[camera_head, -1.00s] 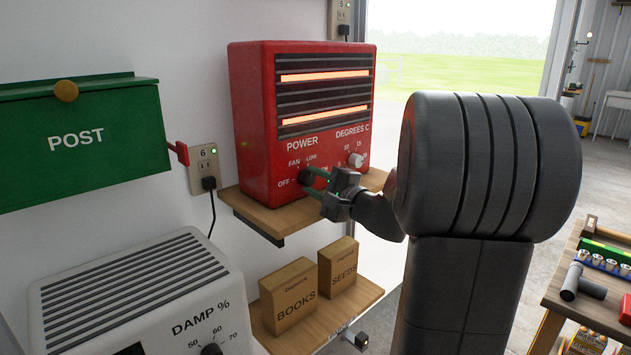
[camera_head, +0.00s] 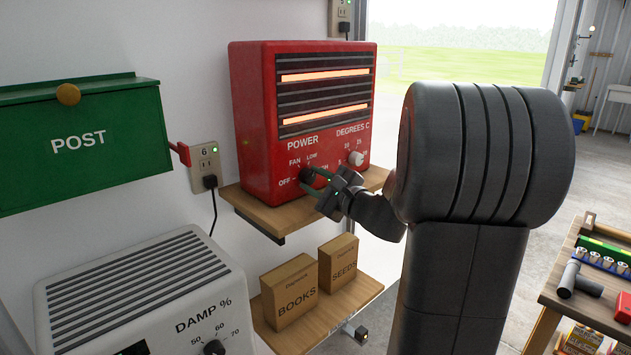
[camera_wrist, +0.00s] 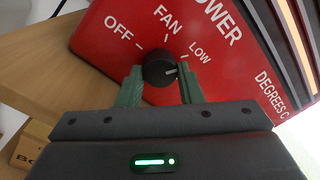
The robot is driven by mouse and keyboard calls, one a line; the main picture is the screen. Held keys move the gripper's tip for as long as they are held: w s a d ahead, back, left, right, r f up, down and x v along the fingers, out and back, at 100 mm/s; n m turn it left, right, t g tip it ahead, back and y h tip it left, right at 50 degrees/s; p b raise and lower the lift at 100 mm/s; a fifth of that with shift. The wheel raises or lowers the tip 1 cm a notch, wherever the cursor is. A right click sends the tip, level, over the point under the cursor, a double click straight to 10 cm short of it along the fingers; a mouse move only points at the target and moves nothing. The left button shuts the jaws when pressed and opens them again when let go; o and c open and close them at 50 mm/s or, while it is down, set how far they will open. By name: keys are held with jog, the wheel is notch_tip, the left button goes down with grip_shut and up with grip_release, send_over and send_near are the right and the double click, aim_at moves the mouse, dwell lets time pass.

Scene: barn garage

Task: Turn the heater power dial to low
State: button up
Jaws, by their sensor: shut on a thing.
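The red heater (camera_head: 258,130) stands on a wooden shelf, its bars glowing orange. Its black power dial (camera_wrist: 158,68) sits low on the front, with OFF, FAN and LOW printed around it. HIGH is partly covered in the head view. My gripper (camera_wrist: 161,86) is shut on the dial, one green finger on each side. In the wrist view the dial's white mark points right, a little below the LOW label (camera_wrist: 200,52). In the head view my gripper (camera_head: 312,184) reaches the dial from the lower right and partly hides it.
The white degrees dial (camera_head: 355,158) is close to the right of my gripper. A green POST box (camera_head: 80,140) hangs at left. A white DAMP % unit (camera_head: 140,290) stands below it. BOOKS (camera_head: 290,290) and SEEDS (camera_head: 338,262) boxes sit on a lower shelf.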

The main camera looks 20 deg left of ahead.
jog(key=o, duration=1)
jog(key=v, duration=1.3)
jog(key=shift+s+d, duration=0.15)
jog(key=shift+d, duration=0.2)
jog(key=shift+a, duration=0.1)
jog(key=x, duration=1.3)
jog(key=shift+a, duration=0.3)
